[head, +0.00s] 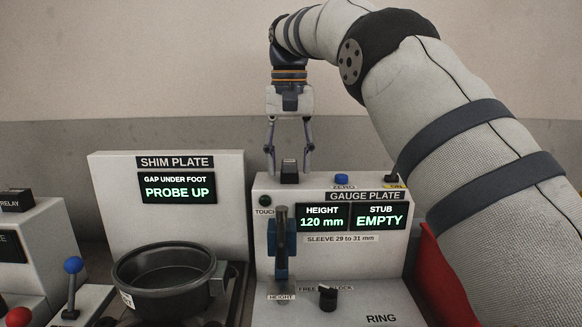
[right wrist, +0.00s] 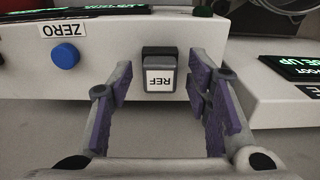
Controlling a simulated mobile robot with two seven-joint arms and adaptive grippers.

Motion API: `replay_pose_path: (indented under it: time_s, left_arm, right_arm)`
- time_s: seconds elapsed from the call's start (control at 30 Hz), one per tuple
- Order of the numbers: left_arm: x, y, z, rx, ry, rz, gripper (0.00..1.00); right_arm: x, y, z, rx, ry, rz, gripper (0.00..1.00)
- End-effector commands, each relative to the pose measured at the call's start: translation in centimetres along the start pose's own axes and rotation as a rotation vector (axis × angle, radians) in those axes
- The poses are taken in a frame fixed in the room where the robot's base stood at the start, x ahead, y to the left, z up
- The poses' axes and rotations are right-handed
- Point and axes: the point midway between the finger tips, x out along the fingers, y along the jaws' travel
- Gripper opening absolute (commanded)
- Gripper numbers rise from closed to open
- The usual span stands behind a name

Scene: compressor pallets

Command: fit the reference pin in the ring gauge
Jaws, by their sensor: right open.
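A dark block with a white tag reading REF (right wrist: 160,78) stands at the edge of the white gauge housing in the right wrist view; I take it for the reference pin or its holder. It also shows in the head view as a dark piece (head: 289,172) on top of the gauge plate housing. My right gripper (head: 289,167) points down above the housing, open, with its fingers on either side of this block and a gap on each side. A RING label (head: 381,318) lies at the bottom right; the ring gauge itself is not visible. My left gripper is out of view.
The gauge plate display (head: 350,217) reads HEIGHT 120 mm and STUB EMPTY. A blue post (head: 282,236) stands before it, with a black knob (head: 328,298) nearby. The shim plate panel (head: 180,225) and a dark round pan (head: 170,275) are left. A blue ZERO button (right wrist: 65,56) is nearby.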

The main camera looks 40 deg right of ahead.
Motion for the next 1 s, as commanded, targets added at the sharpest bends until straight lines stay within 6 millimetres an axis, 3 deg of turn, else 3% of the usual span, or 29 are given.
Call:
replay_pose_path:
  time_s: [0.77,1.0]
  left_arm:
    - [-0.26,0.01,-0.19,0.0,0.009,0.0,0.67]
    - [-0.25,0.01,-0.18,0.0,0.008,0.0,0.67]
  right_arm:
    - [-0.07,0.01,0.01,0.0,0.001,-0.001,0.45]
    - [-0.05,0.01,0.01,0.0,0.001,-0.001,0.0]
